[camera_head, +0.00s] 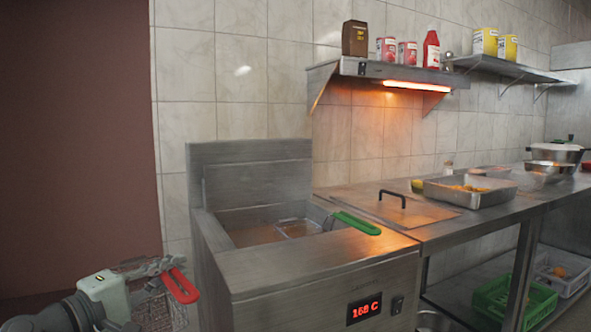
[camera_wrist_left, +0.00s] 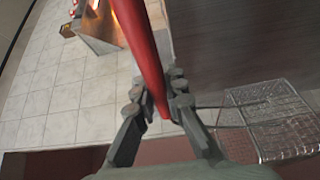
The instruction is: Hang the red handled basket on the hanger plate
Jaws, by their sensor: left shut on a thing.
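My left gripper (camera_head: 168,268) is at the lower left of the head view, beside the fryer's left side. It is shut on the red handle (camera_head: 182,287); in the left wrist view the red handle (camera_wrist_left: 144,50) runs between the fingers (camera_wrist_left: 160,92). The wire basket (camera_head: 152,308) hangs below and is partly hidden by my arm; its mesh shows at right in the left wrist view (camera_wrist_left: 268,122). An upright steel plate (camera_head: 252,152), perhaps the hanger plate, stands at the fryer's back. My right gripper is not in view.
The fryer (camera_head: 300,282) holds a second basket with a green handle (camera_head: 357,223) in its vat. A heat-lamp shelf (camera_head: 390,70) is on the wall to the right. A counter (camera_head: 440,222) with a steel tray (camera_head: 468,190) adjoins the fryer.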

